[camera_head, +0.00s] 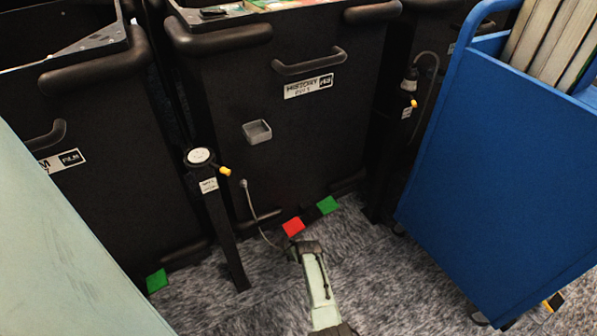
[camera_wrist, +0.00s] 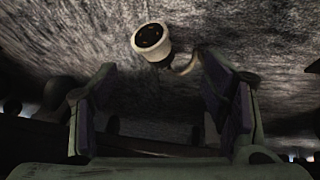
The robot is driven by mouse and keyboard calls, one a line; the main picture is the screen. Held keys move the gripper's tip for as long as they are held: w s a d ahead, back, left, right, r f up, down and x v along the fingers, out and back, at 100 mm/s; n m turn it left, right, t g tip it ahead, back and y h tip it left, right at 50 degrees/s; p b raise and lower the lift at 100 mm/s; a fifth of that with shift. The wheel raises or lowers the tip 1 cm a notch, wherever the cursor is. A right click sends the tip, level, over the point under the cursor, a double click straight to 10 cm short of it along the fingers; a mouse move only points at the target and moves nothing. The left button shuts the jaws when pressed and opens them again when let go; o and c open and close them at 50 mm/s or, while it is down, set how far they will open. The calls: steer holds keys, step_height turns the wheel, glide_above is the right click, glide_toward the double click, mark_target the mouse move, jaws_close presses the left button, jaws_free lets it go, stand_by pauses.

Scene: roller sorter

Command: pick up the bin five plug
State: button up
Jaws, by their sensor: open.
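My gripper (camera_head: 294,250) reaches down low over the carpet in front of the middle black bin (camera_head: 262,190), whose label starts with HISTORY. A grey cable (camera_head: 268,236) runs down from a fitting on that bin to my gripper. In the wrist view the plug (camera_wrist: 152,40), a pale round body with a dark face, lies ahead of my open fingers (camera_wrist: 157,85). It sits between their lines, apart from both fingers. Its cable bends off to the right. In the head view my gripper hides the plug. I cannot read the bin's number clearly.
A black post (camera_head: 222,225) with a white round top stands left of my gripper. Another post with a cable (camera_head: 437,78) stands at the right. A blue cart (camera_head: 500,170) blocks the right side. Red (camera_head: 293,227) and green (camera_head: 327,205) floor markers lie before the bin.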

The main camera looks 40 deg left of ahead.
steer(key=shift+b+x, duration=0.55)
steer(key=shift+x, duration=0.35)
steer(key=b+x, duration=0.2)
steer(key=b, duration=0.1)
steer(key=b+x, duration=0.3)
steer(key=shift+w+d, duration=0.1)
steer(key=shift+w, duration=0.2)
steer(key=shift+r, duration=0.1)
steer(key=shift+c, duration=0.3)
jaws_close()
steer(key=shift+r, duration=0.15)
